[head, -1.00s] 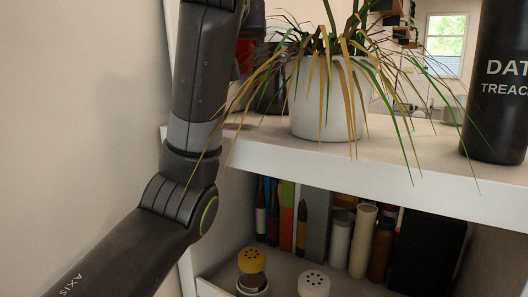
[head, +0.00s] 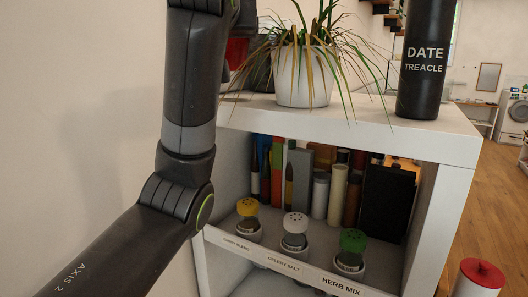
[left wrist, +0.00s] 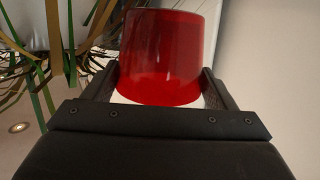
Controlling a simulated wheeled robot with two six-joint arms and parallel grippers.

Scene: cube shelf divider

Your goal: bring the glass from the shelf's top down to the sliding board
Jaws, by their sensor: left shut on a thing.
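The red glass (left wrist: 167,55) is between the two fingers of my left gripper (left wrist: 165,88) in the left wrist view, and the gripper is shut on it. In the head view a bit of the red glass (head: 237,52) shows beside my left arm, left of the plant, above the shelf's top (head: 350,122). The arm hides the rest of it, and I cannot tell its height above the top. A white board (head: 280,268) with a labelled front edge lies in the compartment below, carrying shaker jars with yellow, white and green lids. My right gripper is not in view.
A potted plant (head: 303,80) with long drooping leaves stands close right of the glass. A black date treacle bottle (head: 424,65) stands farther right on the top. Bottles and books (head: 320,190) fill the compartment's back. A red-lidded canister (head: 478,278) is at lower right.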

